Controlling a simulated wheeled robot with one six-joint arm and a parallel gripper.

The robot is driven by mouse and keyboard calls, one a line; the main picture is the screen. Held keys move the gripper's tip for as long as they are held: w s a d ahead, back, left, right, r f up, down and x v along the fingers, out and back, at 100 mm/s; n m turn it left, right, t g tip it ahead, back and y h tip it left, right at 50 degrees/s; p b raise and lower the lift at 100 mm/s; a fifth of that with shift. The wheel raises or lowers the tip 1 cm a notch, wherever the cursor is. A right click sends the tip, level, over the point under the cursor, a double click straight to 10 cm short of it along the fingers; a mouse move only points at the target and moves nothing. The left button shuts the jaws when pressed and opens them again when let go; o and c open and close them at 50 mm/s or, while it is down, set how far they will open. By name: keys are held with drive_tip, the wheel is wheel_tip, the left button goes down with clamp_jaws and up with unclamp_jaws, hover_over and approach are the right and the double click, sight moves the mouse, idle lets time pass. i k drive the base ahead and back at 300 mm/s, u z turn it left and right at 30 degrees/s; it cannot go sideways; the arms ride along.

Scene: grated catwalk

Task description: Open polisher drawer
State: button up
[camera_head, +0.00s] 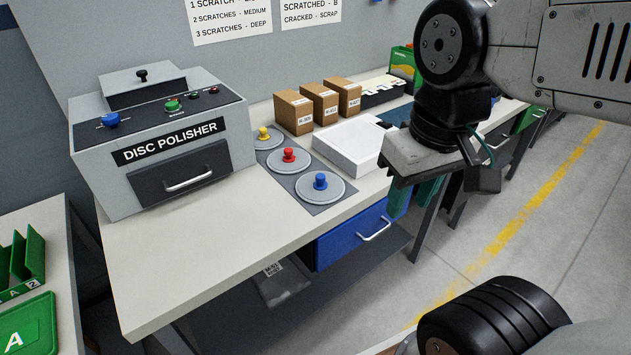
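The disc polisher (205,125) is a grey machine at the left end of the workbench, labelled "DISC POLISHER". Its dark drawer (150,185) is in the front face under the label and looks shut, nearly flush with the front. A silver bar handle (190,181) runs across the drawer front. My gripper (425,195) hangs to the right of the polisher, near the bench's front edge, well apart from the drawer.
Between polisher and gripper are three grey discs with yellow, red and blue knobs (320,181) on a grey mat, and a white tray (350,142). Cardboard boxes (293,112) stand behind. A blue drawer (340,242) is under the bench. The bench (200,240) before the polisher is clear.

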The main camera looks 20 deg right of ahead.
sight(154, 183)
drive_tip(key=z, duration=0.05)
drive_tip(key=k, duration=0.5)
drive_tip(key=u, duration=0.7)
drive_tip(key=i, duration=0.9)
drive_tip(key=z, duration=0.2)
